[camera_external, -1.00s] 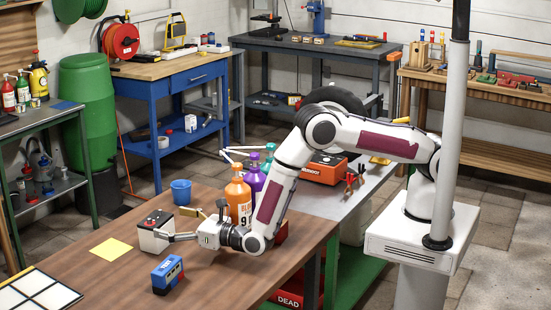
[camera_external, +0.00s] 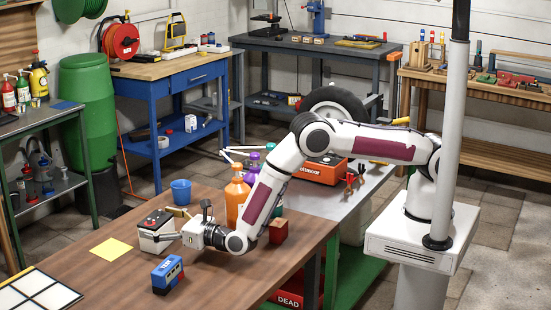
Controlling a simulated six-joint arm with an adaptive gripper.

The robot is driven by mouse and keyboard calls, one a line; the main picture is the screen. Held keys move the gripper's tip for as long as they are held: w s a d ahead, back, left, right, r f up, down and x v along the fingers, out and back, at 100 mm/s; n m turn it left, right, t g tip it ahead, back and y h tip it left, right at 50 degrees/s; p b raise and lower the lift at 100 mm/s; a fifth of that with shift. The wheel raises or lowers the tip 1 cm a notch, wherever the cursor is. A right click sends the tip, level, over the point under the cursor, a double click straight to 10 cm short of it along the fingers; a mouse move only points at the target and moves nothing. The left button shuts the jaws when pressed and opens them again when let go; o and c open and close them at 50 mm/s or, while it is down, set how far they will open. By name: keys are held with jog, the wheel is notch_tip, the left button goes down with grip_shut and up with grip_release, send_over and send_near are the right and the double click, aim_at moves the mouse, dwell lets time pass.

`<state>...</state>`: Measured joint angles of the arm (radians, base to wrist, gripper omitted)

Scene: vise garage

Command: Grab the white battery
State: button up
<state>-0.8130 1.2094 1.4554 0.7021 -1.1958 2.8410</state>
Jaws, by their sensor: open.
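The white battery (camera_external: 154,235) has a dark top with red on it and stands upright on the brown wooden table (camera_external: 225,280), left of my gripper. My gripper (camera_external: 170,225) is open and level, pointing left. One finger reaches along the battery's near right side and the other is at its far right side, partly hidden. The battery appears to be at least partly between the fingers. I cannot tell whether either finger touches it.
A blue battery-like box (camera_external: 167,274) stands in front of my gripper. A yellow sheet (camera_external: 111,249) lies left of the battery. A blue cup (camera_external: 181,191), an orange bottle (camera_external: 237,198) and a red-brown block (camera_external: 278,231) stand behind and right.

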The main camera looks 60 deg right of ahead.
aim_at(155, 219)
jog(key=shift+w, duration=0.3)
dwell(0.4)
jog(key=c, duration=1.9)
jog(key=shift+a+r, duration=0.1)
jog(key=shift+r, duration=0.1)
jog(key=shift+c, duration=1.1)
jog(key=shift+r, duration=0.15)
jog(key=shift+r, duration=4.85)
